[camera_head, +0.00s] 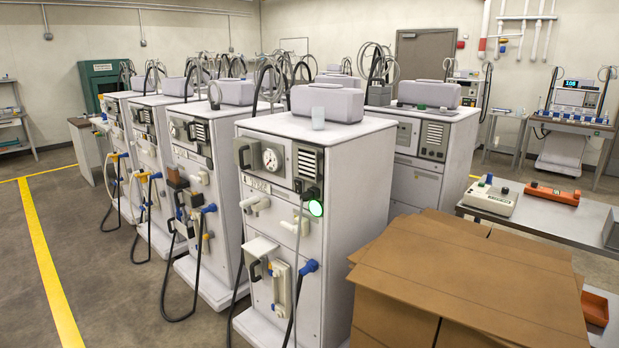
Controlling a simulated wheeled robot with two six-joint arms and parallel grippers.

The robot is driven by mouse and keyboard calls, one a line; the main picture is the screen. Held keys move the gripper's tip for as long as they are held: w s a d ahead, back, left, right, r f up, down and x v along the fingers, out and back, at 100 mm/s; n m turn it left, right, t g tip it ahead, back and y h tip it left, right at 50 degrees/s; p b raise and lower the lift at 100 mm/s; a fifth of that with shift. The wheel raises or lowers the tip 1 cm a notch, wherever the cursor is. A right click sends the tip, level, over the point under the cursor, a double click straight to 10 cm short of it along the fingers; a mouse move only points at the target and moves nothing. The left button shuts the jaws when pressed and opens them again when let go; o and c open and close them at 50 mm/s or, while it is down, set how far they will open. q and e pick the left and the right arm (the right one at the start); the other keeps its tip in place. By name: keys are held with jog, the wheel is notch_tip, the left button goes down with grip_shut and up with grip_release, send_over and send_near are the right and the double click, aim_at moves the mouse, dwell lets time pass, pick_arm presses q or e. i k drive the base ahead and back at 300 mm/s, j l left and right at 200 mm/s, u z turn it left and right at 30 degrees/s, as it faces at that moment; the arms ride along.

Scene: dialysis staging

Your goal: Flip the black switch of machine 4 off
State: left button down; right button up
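Several white dialysis machines stand in a row, and the nearest machine (345,190) is the largest in view. Its front panel has a round gauge (271,159), a black bracket-like part (244,153) left of the gauge, and a lit green lamp (316,208) near the right edge. A small black part (309,193) sits just above the lamp; I cannot tell whether it is the switch. A label (257,184) under the gauge is too small to read, so I cannot tell which machine is number 4. Neither of my grippers is in view.
Cardboard boxes (470,275) stand close to the nearest machine's right side. A metal table (545,225) holds a white device (490,198) and an orange device (552,194). Black hoses (165,290) hang low before the machines. Open floor (110,240) with a yellow line (45,262) lies left.

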aim_at(298, 184)
jog(key=i+j+z, duration=0.3)
jog(key=i+j, duration=0.25)
jog(key=i+j+z, duration=0.3)
jog(key=i+j, duration=0.4)
